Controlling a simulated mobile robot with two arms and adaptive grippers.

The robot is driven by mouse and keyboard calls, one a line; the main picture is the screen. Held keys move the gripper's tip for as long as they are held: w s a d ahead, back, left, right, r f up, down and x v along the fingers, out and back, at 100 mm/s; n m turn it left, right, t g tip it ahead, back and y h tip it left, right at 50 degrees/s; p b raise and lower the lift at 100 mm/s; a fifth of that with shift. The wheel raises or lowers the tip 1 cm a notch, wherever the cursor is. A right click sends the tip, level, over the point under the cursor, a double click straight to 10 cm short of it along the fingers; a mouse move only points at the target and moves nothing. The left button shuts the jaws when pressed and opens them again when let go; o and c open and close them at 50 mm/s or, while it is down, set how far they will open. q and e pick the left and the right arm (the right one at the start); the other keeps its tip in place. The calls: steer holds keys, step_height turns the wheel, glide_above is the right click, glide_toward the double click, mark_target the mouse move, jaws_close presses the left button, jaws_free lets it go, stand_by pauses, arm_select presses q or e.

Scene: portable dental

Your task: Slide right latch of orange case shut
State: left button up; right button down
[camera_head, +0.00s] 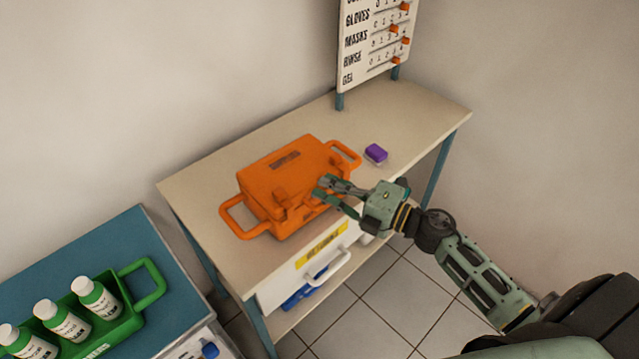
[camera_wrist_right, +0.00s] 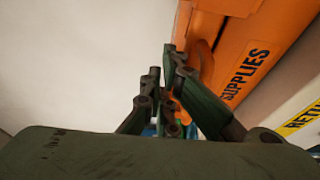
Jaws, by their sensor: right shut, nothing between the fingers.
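The orange case (camera_head: 290,180) lies with its lid down on the beige table, a loop handle at each end. Two latches are on its front; the left latch (camera_head: 281,198) shows, and the right one is mostly hidden behind my right gripper (camera_head: 325,190). That gripper is shut and empty, its fingertips at the front right of the case. In the right wrist view the shut fingers (camera_wrist_right: 172,85) are close to the case's orange front (camera_wrist_right: 235,60), marked "SUPPLIES". I cannot tell whether they touch the latch. My left gripper is not in view.
A purple-and-white block (camera_head: 375,153) lies right of the case on the table (camera_head: 420,110). A white drawer with a handle (camera_head: 328,270) is below the tabletop. A green caddy (camera_head: 125,322) with white bottles stands on a blue-topped cabinet at left. A sign board (camera_head: 372,40) stands at the back.

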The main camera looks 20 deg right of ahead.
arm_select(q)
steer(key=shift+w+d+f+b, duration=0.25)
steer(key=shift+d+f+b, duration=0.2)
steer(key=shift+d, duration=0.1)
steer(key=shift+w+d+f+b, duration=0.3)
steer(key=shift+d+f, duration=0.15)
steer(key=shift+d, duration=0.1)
arm_select(e)
steer(key=v, duration=0.7)
steer(key=shift+d, duration=0.2)
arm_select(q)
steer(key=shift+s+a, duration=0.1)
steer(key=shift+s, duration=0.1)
arm_select(e)
steer(key=shift+f, duration=0.15)
